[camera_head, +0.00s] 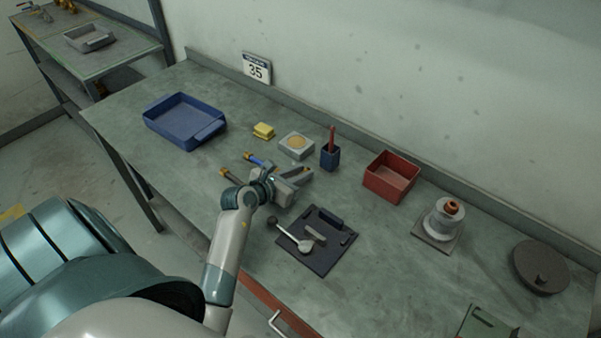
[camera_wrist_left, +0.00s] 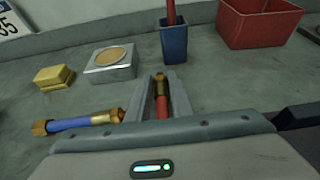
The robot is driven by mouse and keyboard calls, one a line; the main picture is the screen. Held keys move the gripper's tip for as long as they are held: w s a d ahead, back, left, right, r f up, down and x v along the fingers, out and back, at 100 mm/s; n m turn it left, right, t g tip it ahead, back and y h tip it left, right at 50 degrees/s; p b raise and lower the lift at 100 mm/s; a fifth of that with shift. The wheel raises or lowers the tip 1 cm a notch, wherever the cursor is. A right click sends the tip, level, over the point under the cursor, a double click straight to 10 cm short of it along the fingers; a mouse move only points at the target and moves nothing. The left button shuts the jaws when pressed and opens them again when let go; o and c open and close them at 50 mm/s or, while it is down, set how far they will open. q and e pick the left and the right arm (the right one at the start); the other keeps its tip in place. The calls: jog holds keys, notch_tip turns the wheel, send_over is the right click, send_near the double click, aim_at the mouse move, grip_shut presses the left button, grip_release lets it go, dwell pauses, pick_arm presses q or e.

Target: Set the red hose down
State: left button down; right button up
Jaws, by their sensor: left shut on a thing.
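My left gripper (camera_head: 302,173) is low over the middle of the bench, shut on the red hose. In the left wrist view the red hose (camera_wrist_left: 162,106) lies between the fingers, with a brass end pointing away from the wrist. Most of its length is hidden by the gripper; I cannot tell whether it touches the bench. The blue hose (camera_head: 258,161), with brass ends, lies just left of the gripper; it also shows in the left wrist view (camera_wrist_left: 70,125). Another brass fitting (camera_head: 228,174) shows left of my wrist; its hose is mostly hidden. My right gripper is not in view.
Behind are a blue tray (camera_head: 182,132), yellow block (camera_head: 264,130), grey block with tan disc (camera_head: 296,152), blue cup (camera_head: 330,158) and red bin (camera_head: 380,184). Bare bench (camera_head: 190,180) shows to the left.

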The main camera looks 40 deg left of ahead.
pick_arm(q)
jog(key=c, duration=1.6)
grip_release()
jog(key=shift+o, duration=0.2)
jog(key=shift+r, duration=0.15)
jog(key=shift+s+r, duration=0.1)
jog(key=shift+s, duration=0.4)
jog(key=b+v, duration=0.2)
jog(key=v, duration=0.8)
jog(key=shift+s, duration=0.1)
jog(key=shift+s+r, duration=0.25)
jog(key=shift+s, duration=0.1)
